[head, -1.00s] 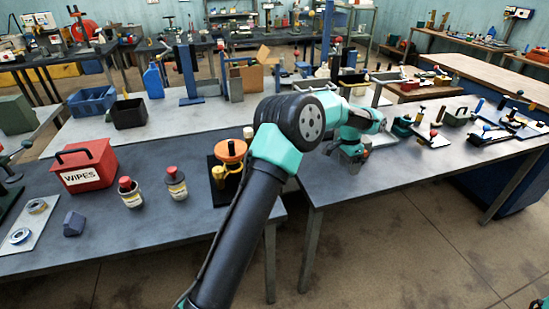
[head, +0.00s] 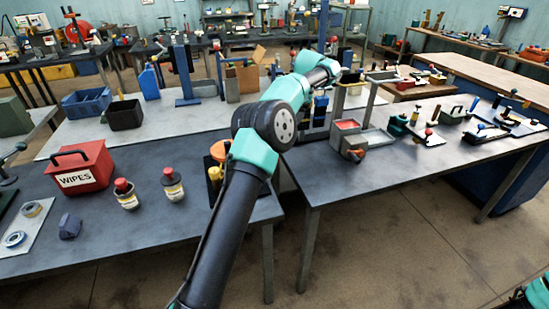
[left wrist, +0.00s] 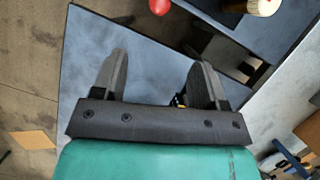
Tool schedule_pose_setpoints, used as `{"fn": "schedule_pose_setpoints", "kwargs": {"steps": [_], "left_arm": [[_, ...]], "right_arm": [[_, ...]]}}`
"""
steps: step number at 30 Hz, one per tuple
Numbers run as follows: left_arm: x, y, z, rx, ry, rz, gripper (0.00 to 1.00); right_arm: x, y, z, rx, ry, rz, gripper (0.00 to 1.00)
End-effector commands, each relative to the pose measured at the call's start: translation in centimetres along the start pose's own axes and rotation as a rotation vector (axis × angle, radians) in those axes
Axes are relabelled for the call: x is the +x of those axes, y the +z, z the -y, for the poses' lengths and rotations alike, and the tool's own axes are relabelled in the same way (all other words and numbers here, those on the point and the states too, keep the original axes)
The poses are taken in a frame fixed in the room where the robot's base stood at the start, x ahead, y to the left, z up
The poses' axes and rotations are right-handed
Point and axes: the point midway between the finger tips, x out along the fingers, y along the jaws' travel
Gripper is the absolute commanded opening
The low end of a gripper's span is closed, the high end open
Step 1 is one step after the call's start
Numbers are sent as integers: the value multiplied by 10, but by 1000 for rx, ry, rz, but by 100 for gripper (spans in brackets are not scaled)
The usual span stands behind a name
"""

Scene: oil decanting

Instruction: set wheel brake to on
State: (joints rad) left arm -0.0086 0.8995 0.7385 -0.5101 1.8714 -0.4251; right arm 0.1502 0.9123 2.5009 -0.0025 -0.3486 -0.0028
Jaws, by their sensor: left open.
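No part in view can be made out clearly as a wheel brake. A grey framed stand (head: 379,138) with a red-topped tray (head: 346,126) sits at the left end of the right table. A small orange round part (head: 355,155) is at its front; its setting is too small to read. On the left table an orange disc (head: 217,150) with a yellow part (head: 214,173) is partly hidden behind my left arm. My left gripper (left wrist: 160,62) is open with nothing between its fingers in the left wrist view. In the head view its fingers cannot be made out. My right gripper is not in view.
A red WIPES box (head: 80,168) and two red-capped bottles (head: 127,194) (head: 172,184) stand on the left table. In the left wrist view a red ball (left wrist: 159,6) is near the top edge.

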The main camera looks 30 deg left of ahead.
Motion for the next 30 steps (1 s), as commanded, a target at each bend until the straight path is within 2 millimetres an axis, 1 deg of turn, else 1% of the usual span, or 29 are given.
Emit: {"fn": "schedule_pose_setpoints", "kwargs": {"steps": [5,14,20,26,30], "left_arm": [[6,0,0,1,0,0,66],[32,1,0,1,1,2,66],[57,0,0,1,1,1,66],[87,1,0,0,2,2,66],[110,0,0,1,2,2,66]], "right_arm": [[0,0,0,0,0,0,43],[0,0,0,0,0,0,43],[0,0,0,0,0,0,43],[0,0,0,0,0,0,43],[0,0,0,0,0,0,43]]}}
